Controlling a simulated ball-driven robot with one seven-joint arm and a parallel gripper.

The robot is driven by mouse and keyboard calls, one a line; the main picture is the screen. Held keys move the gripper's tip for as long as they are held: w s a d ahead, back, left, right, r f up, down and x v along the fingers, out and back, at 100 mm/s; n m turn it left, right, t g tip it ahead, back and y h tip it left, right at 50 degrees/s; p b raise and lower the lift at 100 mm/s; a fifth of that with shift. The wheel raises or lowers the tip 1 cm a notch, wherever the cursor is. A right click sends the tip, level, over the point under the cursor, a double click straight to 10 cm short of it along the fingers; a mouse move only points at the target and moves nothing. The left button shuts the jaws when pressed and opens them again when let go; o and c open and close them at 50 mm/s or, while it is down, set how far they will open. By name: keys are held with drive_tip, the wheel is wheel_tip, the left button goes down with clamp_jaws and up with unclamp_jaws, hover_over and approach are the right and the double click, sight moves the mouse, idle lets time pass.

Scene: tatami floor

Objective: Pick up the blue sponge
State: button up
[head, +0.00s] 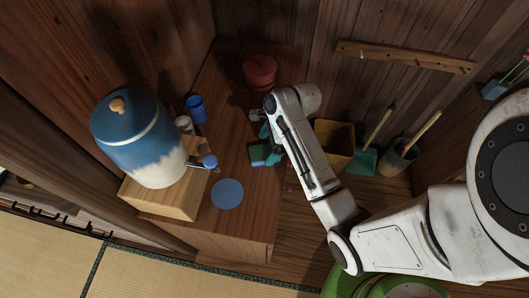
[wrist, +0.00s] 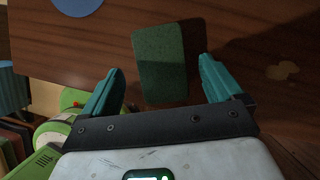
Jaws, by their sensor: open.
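A flat rectangular sponge (wrist: 160,62) lies on the wooden counter. Its upper face looks dark green in the wrist view. In the head view the sponge (head: 260,155) shows green with some blue, partly beside my arm. My gripper (wrist: 161,70) is open, with one teal finger to each side of the sponge's near part. Gaps show between the fingers and the sponge, and I cannot tell the height above it. In the head view my gripper (head: 265,132) is partly hidden behind my arm.
The wooden counter (head: 245,225) holds a blue disc (head: 228,193), a red lidded pot (head: 259,72), a blue cup (head: 196,108) and a white cup (head: 183,124). A large blue-and-white jar (head: 140,135) stands on a wooden box (head: 165,200). A yellowish bin (head: 334,143) stands right of my arm.

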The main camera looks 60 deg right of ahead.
sight(265, 151)
drive_tip(key=shift+x, duration=1.9)
drive_tip(key=shift+d, duration=0.15)
drive_tip(key=shift+f, duration=0.1)
drive_tip(key=shift+c, duration=0.2)
drive_tip(key=c, duration=1.1)
drive_tip(key=shift+o, duration=0.2)
wheel_tip(265, 151, up, 10)
drive_tip(key=shift+r, duration=0.1)
